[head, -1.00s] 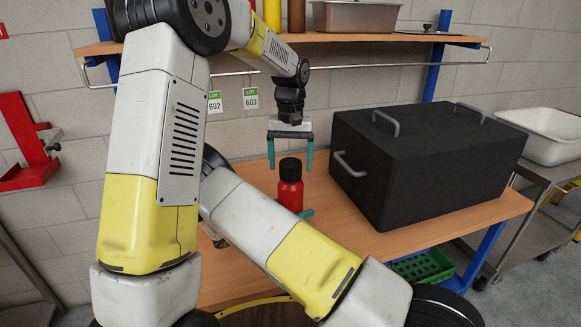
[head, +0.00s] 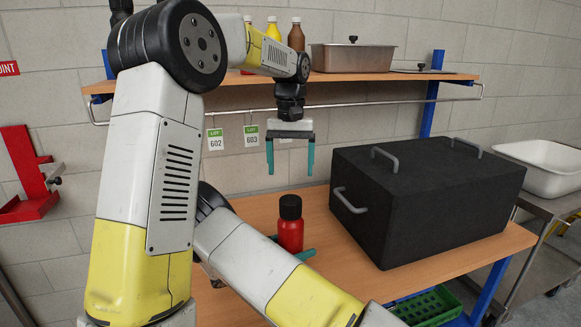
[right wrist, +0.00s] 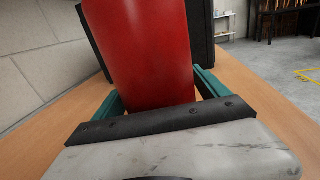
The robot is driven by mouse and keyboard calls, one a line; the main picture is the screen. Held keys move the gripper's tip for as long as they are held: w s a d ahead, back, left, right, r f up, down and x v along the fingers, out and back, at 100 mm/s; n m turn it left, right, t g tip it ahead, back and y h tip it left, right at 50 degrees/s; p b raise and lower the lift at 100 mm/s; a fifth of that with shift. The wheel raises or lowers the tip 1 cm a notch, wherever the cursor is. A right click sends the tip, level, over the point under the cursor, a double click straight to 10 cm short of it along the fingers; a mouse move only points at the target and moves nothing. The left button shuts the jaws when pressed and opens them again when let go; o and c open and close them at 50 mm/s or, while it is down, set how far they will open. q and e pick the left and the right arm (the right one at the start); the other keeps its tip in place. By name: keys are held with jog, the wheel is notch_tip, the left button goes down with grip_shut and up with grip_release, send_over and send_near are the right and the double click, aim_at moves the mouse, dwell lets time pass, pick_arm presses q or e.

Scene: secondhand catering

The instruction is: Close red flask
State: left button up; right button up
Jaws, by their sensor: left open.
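The red flask (head: 290,234) stands upright over the wooden bench with a black cap (head: 290,206) on top. I cannot tell how tight the cap is. My left gripper (head: 290,170) points down, open and empty, a short way above the cap. My right gripper (head: 289,248) is low at the flask, with its teal fingers on either side of the body. In the right wrist view the red body (right wrist: 150,55) fills the space between the fingers (right wrist: 158,95), which look shut on it. The cap is out of that view, and my right arm partly covers the flask's base.
A large black box (head: 425,195) with grey handles stands to the right on the bench (head: 340,265). Above is a shelf (head: 350,78) with bottles and a metal pan (head: 352,58); lot tags (head: 251,136) hang from its rail. A white tub (head: 548,168) is at right.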

jog(key=shift+o, duration=0.4)
jog(key=v, duration=0.7)
jog(key=shift+s+a+f, duration=0.1)
jog(key=shift+s+a, duration=0.1)
jog(key=shift+a, duration=0.15)
